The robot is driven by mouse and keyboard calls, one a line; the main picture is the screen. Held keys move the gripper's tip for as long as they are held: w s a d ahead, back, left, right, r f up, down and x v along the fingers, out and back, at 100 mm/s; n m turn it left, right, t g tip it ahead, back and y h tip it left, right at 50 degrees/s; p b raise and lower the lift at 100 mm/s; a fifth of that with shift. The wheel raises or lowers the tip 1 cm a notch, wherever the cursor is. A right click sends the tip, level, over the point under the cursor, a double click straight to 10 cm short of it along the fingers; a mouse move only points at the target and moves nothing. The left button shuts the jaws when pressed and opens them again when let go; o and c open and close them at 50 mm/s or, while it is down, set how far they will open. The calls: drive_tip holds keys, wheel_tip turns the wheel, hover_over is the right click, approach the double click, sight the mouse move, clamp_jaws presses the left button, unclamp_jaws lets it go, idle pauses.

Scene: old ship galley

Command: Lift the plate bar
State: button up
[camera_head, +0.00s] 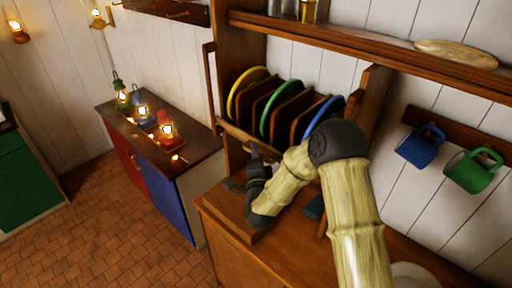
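A wooden plate rack holds a yellow plate (236,98), a green plate (265,119) and a blue plate (315,118) upright between brown dividers. The plate bar (236,133) is a thin wooden rail low across the front of the plates. Its right part is hidden behind my arm. My gripper (254,151) is dark and points up at the bar, near the middle of the rack's front. It overlaps the bar in the picture; I cannot tell whether it touches. The fingers are too small and dark to show whether they are open or shut.
A wooden counter (222,204) lies under the rack. A shelf (380,45) runs above it. Blue (420,146) and green (472,172) mugs hang at right. Lit lanterns (165,131) stand on the left cabinet. The tiled floor (110,240) at left is clear.

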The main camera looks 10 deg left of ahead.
drive_tip(key=shift+s+d+r, duration=0.1)
clamp_jaws()
